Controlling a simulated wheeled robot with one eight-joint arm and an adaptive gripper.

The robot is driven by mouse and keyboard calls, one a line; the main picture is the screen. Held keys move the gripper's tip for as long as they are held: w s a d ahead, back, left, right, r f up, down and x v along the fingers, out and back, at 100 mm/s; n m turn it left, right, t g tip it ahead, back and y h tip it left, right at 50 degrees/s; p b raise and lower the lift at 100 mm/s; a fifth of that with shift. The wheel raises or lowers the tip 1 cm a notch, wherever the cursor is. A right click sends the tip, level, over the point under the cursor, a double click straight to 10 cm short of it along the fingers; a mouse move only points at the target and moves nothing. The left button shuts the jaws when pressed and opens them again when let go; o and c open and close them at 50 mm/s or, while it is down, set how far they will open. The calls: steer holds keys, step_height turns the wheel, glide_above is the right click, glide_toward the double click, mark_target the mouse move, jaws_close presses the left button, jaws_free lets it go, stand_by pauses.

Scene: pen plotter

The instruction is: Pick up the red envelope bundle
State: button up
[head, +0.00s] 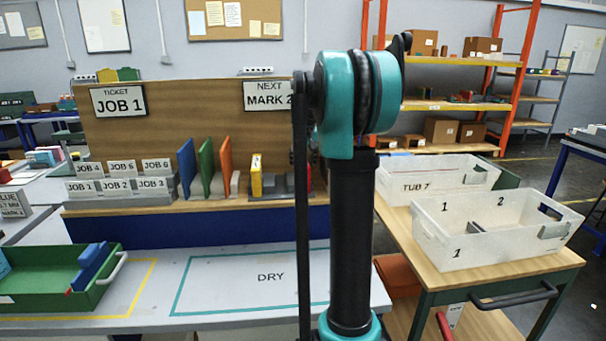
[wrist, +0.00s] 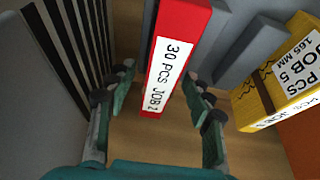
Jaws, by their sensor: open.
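The red envelope bundle (wrist: 182,35) stands in the middle of the wrist view, with a white label reading "30 PCS JOB" and a digit I cannot read surely. My gripper (wrist: 158,90) is open, with one finger on each side of the bundle's near end. I see gaps between the fingers and the bundle; how deep the fingers reach is unclear. In the head view only a red sliver shows beside my arm, which hides most of that spot and my gripper.
A yellow bundle (wrist: 279,80) labelled JOB 5 stands close to the right, beside a grey divider (wrist: 246,50). A dark striped piece (wrist: 75,45) is close on the left. Blue, green and orange (head: 225,167) panels stand on the shelf. White bins (head: 495,222) sit on the right cart.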

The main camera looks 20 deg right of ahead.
steer(key=shift+f, duration=0.2)
stand_by(0.5)
jaws_close()
stand_by(0.3)
